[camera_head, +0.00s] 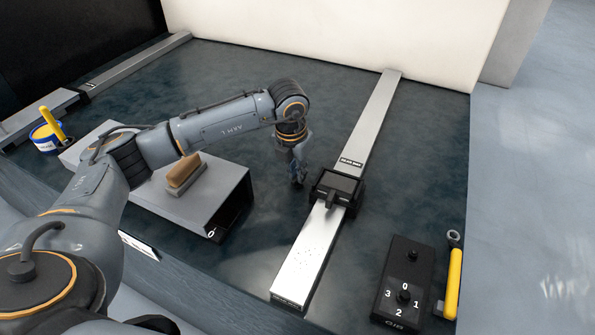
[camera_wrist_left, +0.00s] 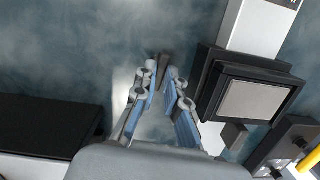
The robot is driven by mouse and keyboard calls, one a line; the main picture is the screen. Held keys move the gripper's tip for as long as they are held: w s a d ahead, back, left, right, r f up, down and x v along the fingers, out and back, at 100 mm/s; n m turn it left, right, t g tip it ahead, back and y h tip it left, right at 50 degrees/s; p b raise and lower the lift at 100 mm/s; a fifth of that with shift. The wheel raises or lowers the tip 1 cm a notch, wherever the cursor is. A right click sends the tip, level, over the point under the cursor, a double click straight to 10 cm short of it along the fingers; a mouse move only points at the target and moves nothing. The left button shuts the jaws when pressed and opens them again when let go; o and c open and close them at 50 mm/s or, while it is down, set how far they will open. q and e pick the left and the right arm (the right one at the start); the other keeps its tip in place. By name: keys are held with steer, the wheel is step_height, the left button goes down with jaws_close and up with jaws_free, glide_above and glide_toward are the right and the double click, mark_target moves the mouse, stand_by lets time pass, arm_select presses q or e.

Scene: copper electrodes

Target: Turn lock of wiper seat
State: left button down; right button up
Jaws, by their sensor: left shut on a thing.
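The black wiper seat (camera_head: 349,183) sits around a silver rail, with a grey square top face; it also shows at the right of the left wrist view (camera_wrist_left: 250,98). A small dark block (camera_wrist_left: 233,135) juts from its near side. My left gripper (camera_head: 299,178) points down just left of the seat. In the left wrist view its fingers (camera_wrist_left: 163,80) are drawn together at the tips on a small dark piece (camera_wrist_left: 165,60). Whether that piece is the seat's lock is unclear. My right gripper is in neither view.
The silver rail (camera_head: 300,262) runs across the dark table. A grey box (camera_head: 225,185) with a tan-topped brush (camera_head: 186,172) stands left. A black dial box (camera_head: 405,285) and yellow-handled tool (camera_head: 454,280) lie right. A blue-yellow can (camera_head: 45,140) stands far left.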

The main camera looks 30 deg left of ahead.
arm_select(q)
steer(key=c, duration=1.4)
jaws_free()
steer(key=shift+r, duration=0.1)
steer(key=shift+r+p, duration=1.65)
steer(key=shift+r, duration=1.25)
steer(key=shift+r, duration=0.1)
steer(key=r, duration=0.4)
steer(key=s+r, duration=0.1)
steer(key=r, duration=0.6)
steer(key=shift+s+r, duration=0.35)
steer(key=shift+s, duration=0.05)
